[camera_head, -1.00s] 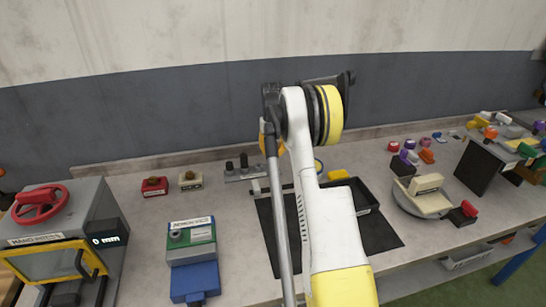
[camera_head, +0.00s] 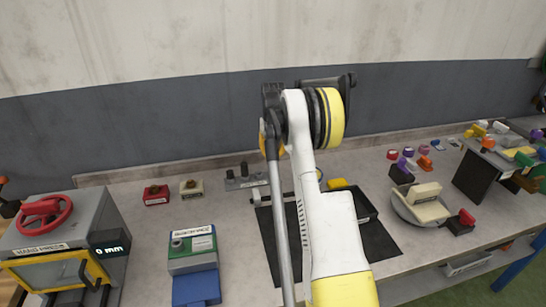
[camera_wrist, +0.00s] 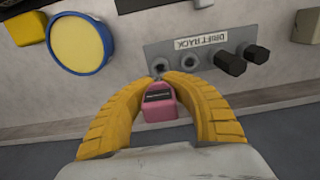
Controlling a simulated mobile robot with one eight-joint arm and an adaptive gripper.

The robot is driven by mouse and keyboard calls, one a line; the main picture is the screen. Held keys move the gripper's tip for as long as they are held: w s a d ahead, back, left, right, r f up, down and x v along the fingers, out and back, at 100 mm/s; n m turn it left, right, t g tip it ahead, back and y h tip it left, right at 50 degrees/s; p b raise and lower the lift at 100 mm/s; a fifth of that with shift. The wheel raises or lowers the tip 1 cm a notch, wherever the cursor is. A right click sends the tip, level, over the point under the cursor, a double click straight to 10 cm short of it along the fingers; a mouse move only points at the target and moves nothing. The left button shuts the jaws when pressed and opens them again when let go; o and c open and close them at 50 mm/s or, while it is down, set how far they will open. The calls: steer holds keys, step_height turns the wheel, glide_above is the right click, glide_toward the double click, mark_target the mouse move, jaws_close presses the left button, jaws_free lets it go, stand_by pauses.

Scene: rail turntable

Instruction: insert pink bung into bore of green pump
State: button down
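The pink bung (camera_wrist: 158,103) is a small pink block with a dark band. It sits between the curved yellow fingers of my gripper (camera_wrist: 162,79), which is shut on it in the wrist view. In the head view my gripper is mostly hidden behind my arm, with only a bit of yellow-orange showing. A green block (camera_head: 190,254) with a round grey fitting and a white label sits at a blue fixture on the bench, left of my arm. It looks like the green pump; its bore is not clear.
A grey rack labelled DRIFT RACK (camera_wrist: 200,52) with holes and dark knobs is beyond my fingers. A yellow disc with a blue rim (camera_wrist: 80,43) is at its left. A press with a red wheel (camera_head: 42,212) stands left; a turntable (camera_head: 405,210) stands right.

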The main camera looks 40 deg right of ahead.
mark_target(273, 144)
steer(key=shift+r+p, duration=1.55)
steer(key=shift+r, duration=1)
steer(key=shift+a, duration=0.1)
